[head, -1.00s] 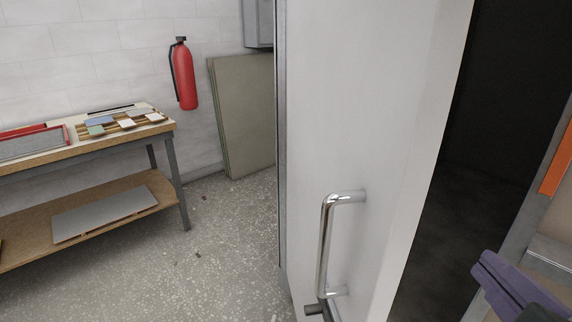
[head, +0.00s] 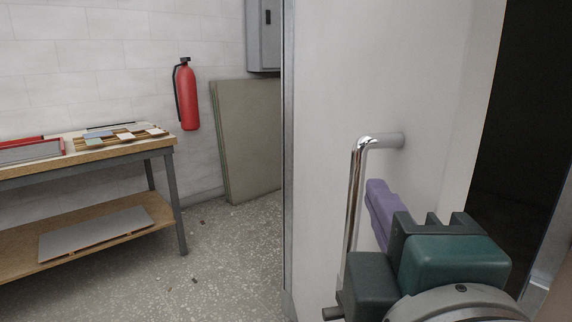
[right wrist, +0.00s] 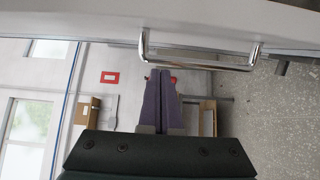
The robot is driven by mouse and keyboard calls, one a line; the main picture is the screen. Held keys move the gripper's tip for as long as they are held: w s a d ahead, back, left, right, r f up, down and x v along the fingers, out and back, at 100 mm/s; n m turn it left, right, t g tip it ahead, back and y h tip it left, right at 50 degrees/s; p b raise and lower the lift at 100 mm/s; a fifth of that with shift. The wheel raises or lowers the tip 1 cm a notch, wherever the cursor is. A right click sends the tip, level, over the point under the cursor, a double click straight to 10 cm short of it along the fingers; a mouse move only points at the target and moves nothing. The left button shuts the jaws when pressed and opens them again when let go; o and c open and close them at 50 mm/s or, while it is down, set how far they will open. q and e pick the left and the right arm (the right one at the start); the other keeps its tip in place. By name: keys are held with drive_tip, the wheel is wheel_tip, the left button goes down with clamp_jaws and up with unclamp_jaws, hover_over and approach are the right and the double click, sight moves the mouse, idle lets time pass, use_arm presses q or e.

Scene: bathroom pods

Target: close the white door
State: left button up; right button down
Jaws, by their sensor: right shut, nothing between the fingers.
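The white door (head: 335,80) stands ajar, with a dark opening at its right. A chrome bar handle (head: 355,200) is upright on its face; it also shows in the right wrist view (right wrist: 195,63). My right gripper (head: 378,195) is in front of the door, just right of the handle in the head view. In the right wrist view its purple fingers (right wrist: 160,85) are together, with nothing between them, and point toward the door near one end of the handle. I cannot tell if they touch the door. The lower part of the handle is partly hidden. My left gripper is not in view.
A workbench (head: 110,153) with sample tiles stands at the left. A red fire extinguisher (head: 187,95) hangs on the wall, and boards (head: 245,140) lean beside it.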

sight(411, 187)
drive_tip(key=w+d+p, duration=0.1)
drive_tip(key=w+d, duration=0.2)
drive_tip(key=shift+w+d, duration=0.1)
drive_tip(key=shift+d, duration=0.1)
drive_tip(key=shift+w+d+p, duration=0.1)
drive_tip(key=shift+d+p, duration=0.2)
drive_tip(key=shift+d, duration=0.2)
